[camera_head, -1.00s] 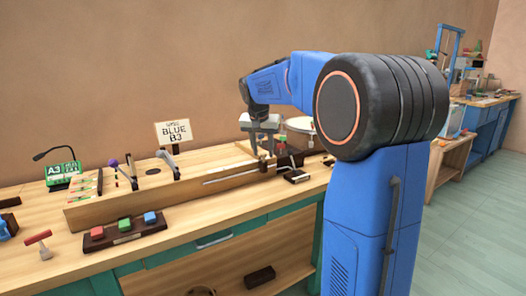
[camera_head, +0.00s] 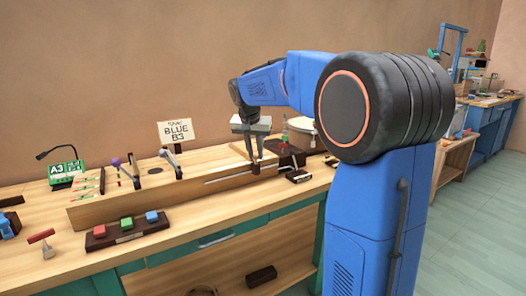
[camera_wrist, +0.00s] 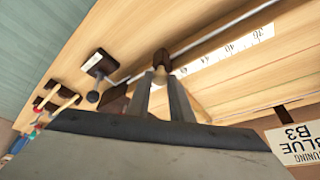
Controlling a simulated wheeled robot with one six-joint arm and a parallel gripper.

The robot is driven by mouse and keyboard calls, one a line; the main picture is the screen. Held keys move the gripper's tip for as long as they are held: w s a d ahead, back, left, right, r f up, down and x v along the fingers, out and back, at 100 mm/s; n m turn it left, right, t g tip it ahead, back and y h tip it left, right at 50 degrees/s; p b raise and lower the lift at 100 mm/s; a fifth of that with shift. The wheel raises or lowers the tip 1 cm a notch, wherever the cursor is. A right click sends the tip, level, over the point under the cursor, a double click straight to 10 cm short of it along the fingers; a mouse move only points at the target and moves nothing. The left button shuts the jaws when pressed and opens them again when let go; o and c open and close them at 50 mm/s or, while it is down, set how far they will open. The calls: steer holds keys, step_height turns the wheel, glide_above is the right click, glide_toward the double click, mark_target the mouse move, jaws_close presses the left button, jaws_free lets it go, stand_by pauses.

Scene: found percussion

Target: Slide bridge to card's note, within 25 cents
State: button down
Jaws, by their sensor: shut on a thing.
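The card (camera_head: 175,133) stands at the back of the bench and reads "BLUE B3"; it also shows upside down in the wrist view (camera_wrist: 299,144). The long wooden soundbox (camera_head: 130,205) lies along the bench with a rod and a number scale (camera_wrist: 228,52) on top. My gripper (camera_head: 254,158) points down at the right part of the soundbox. In the wrist view its fingers (camera_wrist: 162,82) are shut on a small wooden bridge piece (camera_wrist: 161,62) with a dark top, beside the scale's end. A green display (camera_head: 65,172) at the left reads "A3"; its other text is too small.
A dark tray (camera_head: 127,231) with red, green and blue blocks sits in front of the soundbox. A red-handled tool (camera_head: 41,239) lies at the left. A mallet with a purple ball (camera_head: 116,162) stands over the soundbox.

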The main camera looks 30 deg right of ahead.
steer(key=shift+a, duration=0.95)
steer(key=c, duration=1.6)
jaws_free()
steer(key=v, duration=1.7)
steer(key=shift+s+a+r, duration=0.1)
steer(key=shift+s+r, duration=0.05)
steer(key=shift+s, duration=0.05)
